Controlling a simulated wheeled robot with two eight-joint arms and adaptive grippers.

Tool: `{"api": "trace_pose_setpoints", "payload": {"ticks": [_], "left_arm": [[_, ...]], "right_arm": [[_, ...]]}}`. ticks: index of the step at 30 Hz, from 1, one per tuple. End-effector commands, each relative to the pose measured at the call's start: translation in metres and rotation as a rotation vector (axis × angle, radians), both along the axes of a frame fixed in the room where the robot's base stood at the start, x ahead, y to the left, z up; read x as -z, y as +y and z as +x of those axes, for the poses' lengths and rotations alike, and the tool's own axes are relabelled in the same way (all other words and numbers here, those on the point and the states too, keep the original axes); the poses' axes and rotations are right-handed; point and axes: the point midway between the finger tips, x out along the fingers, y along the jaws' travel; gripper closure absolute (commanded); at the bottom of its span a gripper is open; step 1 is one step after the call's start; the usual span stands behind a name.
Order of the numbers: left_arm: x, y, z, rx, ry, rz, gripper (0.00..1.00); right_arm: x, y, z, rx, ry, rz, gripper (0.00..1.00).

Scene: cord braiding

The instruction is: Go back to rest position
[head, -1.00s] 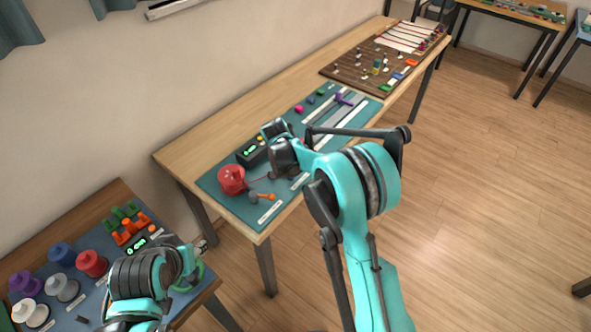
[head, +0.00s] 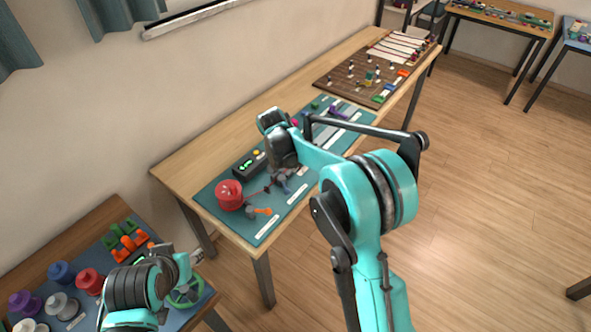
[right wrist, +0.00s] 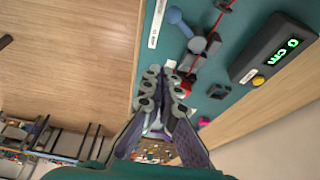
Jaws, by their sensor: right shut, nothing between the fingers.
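My right arm reaches over the teal mat (head: 263,229) on the middle table. In the right wrist view the right gripper (right wrist: 161,84) is shut and empty, its two fingers close together above the mat. A red cord (right wrist: 221,16) runs past its tips to one side, by a grey clamp-like part (right wrist: 197,45). My left gripper (head: 196,256) is at the lower left, by the near table's edge; its fingers are too small to read. A green ring-shaped thing (head: 187,293) sits just below it.
A red spool (head: 229,194) and a black readout box (head: 249,164) stand on the teal mat. Several coloured spools, such as a red one (head: 90,281), stand on the near table. A brown board (head: 345,82) lies farther back.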

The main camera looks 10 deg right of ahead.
Motion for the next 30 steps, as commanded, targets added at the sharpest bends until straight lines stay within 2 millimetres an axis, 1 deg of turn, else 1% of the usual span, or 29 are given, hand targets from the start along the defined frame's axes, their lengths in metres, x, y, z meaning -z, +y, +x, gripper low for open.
{"api": "trace_pose_setpoints", "payload": {"ticks": [1,3,10,11,14,17,18,20,22,26,27,29,30], "left_arm": [[-0.003,0.000,0.000,0.000,0.000,0.000,0.60],[-0.004,0.000,0.000,0.000,0.000,0.000,0.60],[-0.003,0.000,0.000,0.000,0.000,0.000,0.60],[-0.003,0.000,0.000,0.000,0.000,0.000,0.60],[-0.003,0.000,0.000,0.000,0.000,0.000,0.60],[-0.002,0.000,0.000,0.000,0.000,0.000,0.60],[-0.001,0.000,0.000,0.000,0.000,0.000,0.60],[-0.001,0.000,0.000,0.000,0.000,0.000,0.60],[0.000,0.000,0.000,0.000,0.000,0.000,0.60],[0.001,0.000,0.000,0.000,0.000,0.000,0.60],[0.001,0.000,0.000,0.000,0.000,0.000,0.60],[0.002,0.000,0.000,0.000,0.000,0.000,0.60],[0.002,0.000,0.000,0.000,0.000,0.000,0.60]], "right_arm": [[-0.006,0.002,-0.001,0.000,0.000,0.000,1.00],[-0.010,0.003,-0.002,0.000,0.000,0.000,1.00],[-0.014,0.003,-0.004,-0.005,-0.001,0.001,1.00],[-0.017,0.002,-0.006,-0.011,-0.002,0.001,1.00],[-0.033,-0.004,-0.020,-0.053,-0.006,0.007,1.00],[-0.058,-0.014,-0.047,-0.131,-0.018,0.016,1.00],[-0.068,-0.018,-0.060,-0.169,-0.026,0.018,1.00],[-0.082,-0.024,-0.082,-0.228,-0.039,0.021,1.00],[-0.095,-0.030,-0.107,-0.298,-0.056,0.022,1.00],[-0.111,-0.040,-0.156,-0.420,-0.092,0.013,1.00],[-0.114,-0.042,-0.172,-0.455,-0.104,0.009,1.00],[-0.116,-0.045,-0.194,-0.509,-0.123,0.000,1.00],[-0.115,-0.047,-0.209,-0.545,-0.137,-0.007,1.00]]}}
